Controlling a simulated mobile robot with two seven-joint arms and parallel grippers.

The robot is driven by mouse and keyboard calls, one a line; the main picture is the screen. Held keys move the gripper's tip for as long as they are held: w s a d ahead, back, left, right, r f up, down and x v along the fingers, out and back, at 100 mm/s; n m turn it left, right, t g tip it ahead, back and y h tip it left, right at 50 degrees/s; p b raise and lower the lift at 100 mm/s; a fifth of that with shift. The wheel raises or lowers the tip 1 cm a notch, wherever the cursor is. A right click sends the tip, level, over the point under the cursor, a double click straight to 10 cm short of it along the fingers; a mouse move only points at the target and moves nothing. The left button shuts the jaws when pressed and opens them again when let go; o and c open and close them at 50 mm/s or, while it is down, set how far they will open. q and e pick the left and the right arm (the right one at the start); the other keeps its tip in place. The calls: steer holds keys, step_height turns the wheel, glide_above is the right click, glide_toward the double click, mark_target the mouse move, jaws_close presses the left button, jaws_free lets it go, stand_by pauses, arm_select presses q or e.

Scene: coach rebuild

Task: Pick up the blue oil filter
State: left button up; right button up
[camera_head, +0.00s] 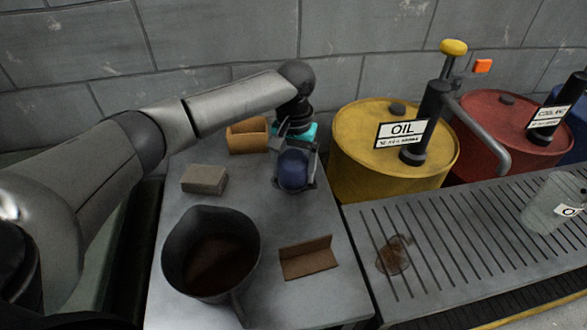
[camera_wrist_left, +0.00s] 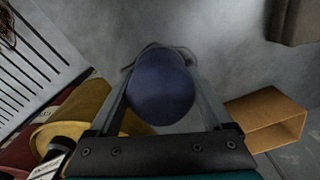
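The blue oil filter (camera_head: 293,171) is a dark blue rounded cylinder at the right back part of the grey table. It also shows in the middle of the left wrist view (camera_wrist_left: 161,92). My left gripper (camera_head: 296,178) reaches down over it from behind, one finger on each side. The fingers lie very close to its sides; I cannot tell whether they press on it. I cannot tell whether the filter's base rests on the table, as its lower end is partly hidden. My right gripper is not in view.
On the table (camera_head: 262,215) are a dark jug (camera_head: 177,255) in front, a brown angled piece (camera_head: 308,259), a grey-brown block (camera_head: 204,179) and an orange-brown open box (camera_head: 248,136) close beside the gripper. A yellow oil drum (camera_head: 360,155), a red drum (camera_head: 490,125) and a slatted bench (camera_head: 450,235) stand right.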

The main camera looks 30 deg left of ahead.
arm_select(q)
steer(key=c, duration=1.1)
steer(key=shift+r, duration=0.2)
